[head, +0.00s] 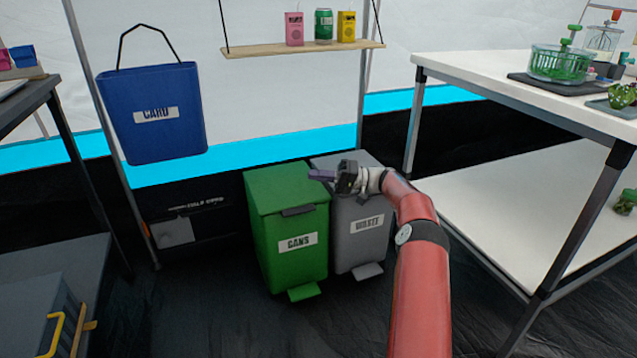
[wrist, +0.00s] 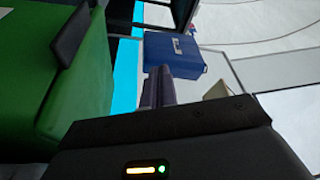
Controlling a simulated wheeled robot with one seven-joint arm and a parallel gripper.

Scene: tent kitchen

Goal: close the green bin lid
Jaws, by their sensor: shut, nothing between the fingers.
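The green bin (head: 289,246), labelled CANS, stands on the floor in the middle of the head view. Its lid (head: 285,187) lies flat over the top and looks shut, with a dark handle tab (head: 298,211) at its front edge. My gripper (head: 322,175) is above the lid's right side, near the grey bin, with its purple fingers together and empty, pointing left. I cannot tell its exact height above the lid. In the wrist view the fingers (wrist: 158,88) are together, and the green bin (wrist: 70,100) fills the left side.
A grey bin (head: 361,236) labelled WASTE stands right beside the green one, partly behind my arm. A blue CARD bin (head: 152,120) hangs at the left. A white-topped table (head: 490,75) stands right. A shelf (head: 300,49) hangs above. Dark floor is clear in front.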

